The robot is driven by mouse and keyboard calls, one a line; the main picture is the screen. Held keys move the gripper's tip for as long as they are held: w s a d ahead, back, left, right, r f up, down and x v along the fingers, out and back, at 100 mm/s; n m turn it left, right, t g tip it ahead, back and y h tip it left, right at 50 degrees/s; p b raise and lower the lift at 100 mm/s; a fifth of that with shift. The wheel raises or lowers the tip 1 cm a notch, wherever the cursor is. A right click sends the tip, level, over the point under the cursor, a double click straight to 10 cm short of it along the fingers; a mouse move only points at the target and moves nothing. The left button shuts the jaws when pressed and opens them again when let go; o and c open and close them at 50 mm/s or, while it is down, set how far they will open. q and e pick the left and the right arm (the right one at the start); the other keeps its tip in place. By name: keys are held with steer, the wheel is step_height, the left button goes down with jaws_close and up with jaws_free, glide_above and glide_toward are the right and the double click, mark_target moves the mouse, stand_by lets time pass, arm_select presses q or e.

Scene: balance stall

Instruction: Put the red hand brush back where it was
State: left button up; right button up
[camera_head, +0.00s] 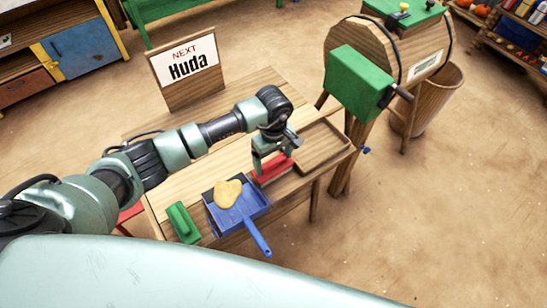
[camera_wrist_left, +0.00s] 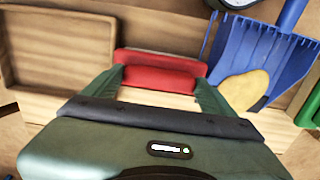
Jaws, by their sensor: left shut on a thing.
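The red hand brush (camera_head: 272,169) is at the right part of the wooden table (camera_head: 262,88), between the blue dustpan (camera_head: 255,205) and a shallow wooden tray (camera_head: 330,144). My left gripper (camera_head: 272,160) points down at it and is shut on it. In the left wrist view the red brush (camera_wrist_left: 160,72) lies crosswise between the fingertips of the left gripper (camera_wrist_left: 158,84). Whether the brush touches the tabletop is hard to tell. My right gripper is not in view.
The dustpan holds a yellowish lump (camera_head: 228,193). A green brush-like block (camera_head: 183,222) lies to its left. A sign reading "NEXT Huda" (camera_head: 187,68) stands at the back. A wooden drum machine with a green box (camera_head: 360,84) stands right of the table.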

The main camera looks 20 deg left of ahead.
mark_target(274, 161)
arm_select(q)
steer(key=o, duration=1.1)
steer(key=shift+f, duration=0.1)
steer(key=shift+o, duration=0.2)
step_height(274, 161, up, 12)
steer(key=b, duration=0.3)
